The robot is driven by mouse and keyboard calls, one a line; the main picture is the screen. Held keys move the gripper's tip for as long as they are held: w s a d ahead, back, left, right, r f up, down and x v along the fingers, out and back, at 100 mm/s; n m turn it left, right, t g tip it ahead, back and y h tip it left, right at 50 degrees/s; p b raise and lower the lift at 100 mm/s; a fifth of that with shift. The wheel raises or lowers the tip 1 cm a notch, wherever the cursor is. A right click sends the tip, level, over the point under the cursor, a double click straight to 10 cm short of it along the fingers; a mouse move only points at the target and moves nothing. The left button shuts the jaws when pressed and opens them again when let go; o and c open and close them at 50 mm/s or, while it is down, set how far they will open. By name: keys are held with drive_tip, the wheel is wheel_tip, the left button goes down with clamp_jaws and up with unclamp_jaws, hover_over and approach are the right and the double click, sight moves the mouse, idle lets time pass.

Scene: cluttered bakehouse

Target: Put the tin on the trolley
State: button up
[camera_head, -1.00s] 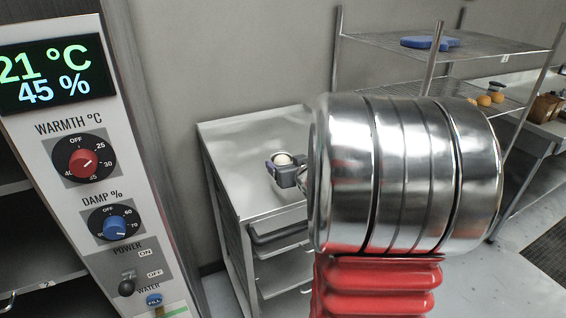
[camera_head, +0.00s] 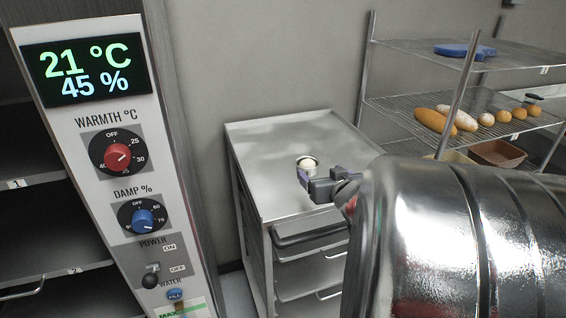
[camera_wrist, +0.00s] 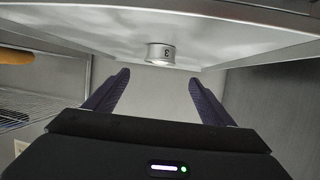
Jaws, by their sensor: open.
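A small round metal tin (camera_head: 307,163) with a pale ball of dough in it stands upright on the steel top of the trolley (camera_head: 262,150). My gripper (camera_head: 309,177) is at the near side of the tin in the head view, its jaws open. Part of the tin's lower side is hidden by my gripper in the head view.
A cabinet with dials and a display (camera_head: 110,150) stands close on the left. A wire rack (camera_head: 400,105) with loaves, rolls and a blue thing (camera_head: 464,49) is on the right. The trolley has a dark front handle (camera_head: 310,233). Its top is otherwise clear.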

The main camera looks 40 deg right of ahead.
idle(0.4)
drive_tip(key=shift+w+a+r, duration=0.15)
drive_tip(key=shift+a+r, duration=0.1)
drive_tip(key=shift+a, duration=0.2)
drive_tip(key=s+a+n+g+y, duration=0.1)
drive_tip(key=s+a, duration=0.4)
drive_tip(key=a, duration=0.5)
drive_tip(key=s+a+n+g+y, duration=0.2)
drive_tip(key=s+a+g, duration=0.1)
drive_tip(key=a, duration=0.8)
drive_tip(key=s+a+n+g+y, duration=0.1)
drive_tip(key=s+a+g+y, duration=0.1)
drive_tip(key=s+a, duration=0.4)
drive_tip(key=a+g, duration=0.1)
drive_tip(key=a, duration=0.4)
drive_tip(key=shift+s+f+n+y, duration=0.3)
drive_tip(key=shift+n, duration=0.1)
drive_tip(key=shift+a, duration=0.1)
